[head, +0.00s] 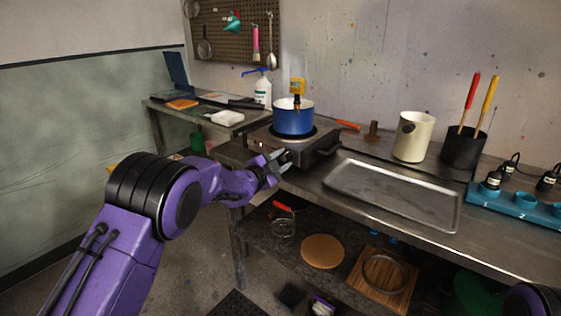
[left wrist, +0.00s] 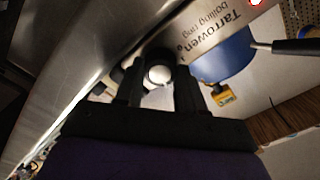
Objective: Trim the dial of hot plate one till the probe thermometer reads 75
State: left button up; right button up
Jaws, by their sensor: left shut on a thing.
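Hot plate one (head: 262,143) is a metal boiling ring on the bench. A blue pot (head: 293,121) stands on it. The yellow probe thermometer (head: 297,86) sticks up from the pot; its reading is too small to make out. In the left wrist view the hot plate's front (left wrist: 205,32) carries the words "Tarrowen boiling ring". The round dial (left wrist: 158,74) is there between my fingers. My left gripper (head: 285,158) is at the hot plate's front and shut on the dial. My right gripper is out of view; only part of my right arm shows at lower right.
A metal tray (head: 395,193) lies right of the hot plate. A cream jug (head: 413,136), a black tool pot (head: 463,148) and a teal rack (head: 517,209) stand farther right. A white bottle (head: 263,92) is at the back left. A shelf (head: 290,258) runs below the bench.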

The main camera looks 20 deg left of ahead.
pick_arm(q)
jog(key=o, duration=1)
jog(key=shift+o, duration=0.2)
jog(key=b+v, duration=0.1)
jog(key=v, duration=0.9)
jog(key=shift+s+b, duration=0.25)
jog(key=shift+b, duration=0.1)
jog(key=shift+a, duration=0.1)
